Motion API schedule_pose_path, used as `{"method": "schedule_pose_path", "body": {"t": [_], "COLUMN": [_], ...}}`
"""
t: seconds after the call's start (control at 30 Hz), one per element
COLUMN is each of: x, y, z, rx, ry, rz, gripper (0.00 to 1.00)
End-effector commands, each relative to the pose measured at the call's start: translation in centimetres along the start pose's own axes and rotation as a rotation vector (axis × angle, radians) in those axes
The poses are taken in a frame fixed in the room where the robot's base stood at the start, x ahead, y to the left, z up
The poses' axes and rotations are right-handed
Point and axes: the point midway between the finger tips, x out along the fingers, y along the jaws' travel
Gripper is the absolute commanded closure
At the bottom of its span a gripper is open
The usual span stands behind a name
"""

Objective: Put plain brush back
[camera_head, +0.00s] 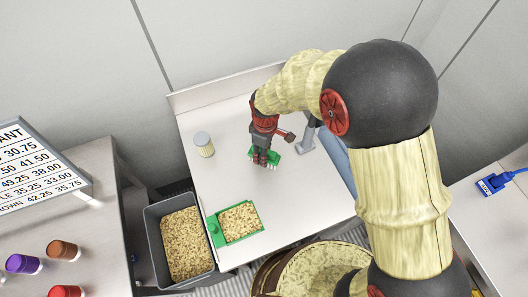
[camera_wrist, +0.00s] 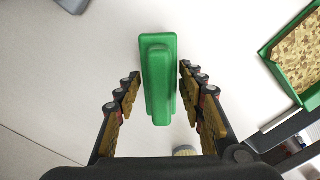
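A green brush (camera_head: 276,155) lies on the white table, under my gripper (camera_head: 264,160) in the head view. In the wrist view the brush (camera_wrist: 159,80) shows as a green block with a raised grip along its middle. My gripper (camera_wrist: 160,90) is open, with one set of fingers on each side of the brush. Part of the brush is hidden by my gripper in the head view.
A green tray of grain (camera_head: 213,226) sits near the table's front-left edge. A grey bin of grain (camera_head: 151,235) stands beside the table. A lidded jar (camera_head: 203,140) stands left of my gripper, and a grey stand (camera_head: 306,136) right. Bare table lies in front.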

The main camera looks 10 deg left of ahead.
Motion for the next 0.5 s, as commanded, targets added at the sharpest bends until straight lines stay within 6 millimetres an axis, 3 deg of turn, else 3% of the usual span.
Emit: {"method": "schedule_pose_path", "body": {"t": [0.17,0.5], "x": [-0.02,-0.48], "y": [0.0,0.01], "z": [0.0,-0.02], "rx": [0.0,0.0], "ry": [0.0,0.0], "rz": [0.0,0.001], "gripper": [0.49,0.49]}}
